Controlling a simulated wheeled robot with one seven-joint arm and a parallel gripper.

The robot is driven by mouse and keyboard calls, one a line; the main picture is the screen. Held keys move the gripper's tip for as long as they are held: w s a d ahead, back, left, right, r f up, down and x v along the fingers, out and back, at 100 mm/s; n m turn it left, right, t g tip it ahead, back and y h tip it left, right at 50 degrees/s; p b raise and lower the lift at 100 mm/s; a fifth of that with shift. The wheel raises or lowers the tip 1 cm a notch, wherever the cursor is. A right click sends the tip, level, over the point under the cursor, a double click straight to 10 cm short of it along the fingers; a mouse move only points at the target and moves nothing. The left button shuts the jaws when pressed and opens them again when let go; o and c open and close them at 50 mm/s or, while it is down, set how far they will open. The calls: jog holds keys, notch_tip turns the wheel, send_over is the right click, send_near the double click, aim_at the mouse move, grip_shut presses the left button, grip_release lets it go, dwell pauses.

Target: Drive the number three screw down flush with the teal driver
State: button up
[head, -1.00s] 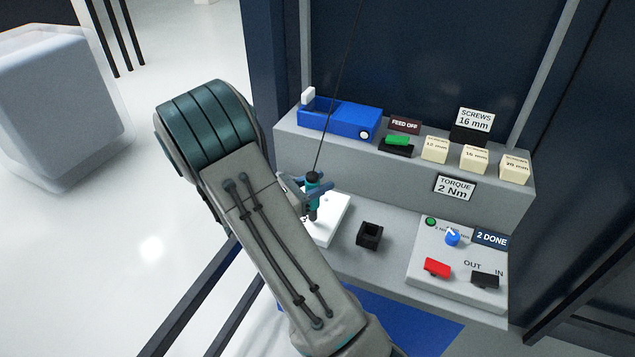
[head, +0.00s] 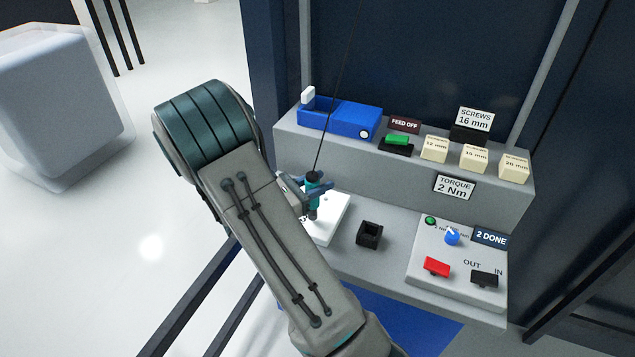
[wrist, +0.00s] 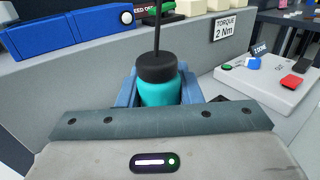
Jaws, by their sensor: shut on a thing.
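The teal driver (head: 313,189) stands upright with its black cap and cord at the top. In the wrist view the teal driver (wrist: 159,88) sits between the two blue fingers. My gripper (head: 318,188) is shut on the driver's body and holds it over the white plate (head: 328,219). The plate is partly hidden by my arm. The driver's tip and the number three screw are too small or hidden to make out. A dark sign reads "2 DONE" (head: 490,238).
A black square holder (head: 369,234) stands empty right of the plate. The control panel (head: 440,290) has a blue knob, a red switch and a black switch. On the ledge are a blue feeder (head: 345,118), a green switch (head: 397,140) and cream blocks (head: 434,150). The torque sign (head: 453,187) reads 2 Nm.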

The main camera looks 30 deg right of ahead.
aim_at(318, 172)
jog(key=shift+f, duration=0.4)
jog(key=shift+f+p, duration=0.3)
jog(key=shift+f, duration=0.3)
dwell(3.2)
jog(key=shift+r, duration=0.1)
jog(key=shift+r+p, duration=2.6)
jog(key=shift+r, duration=0.45)
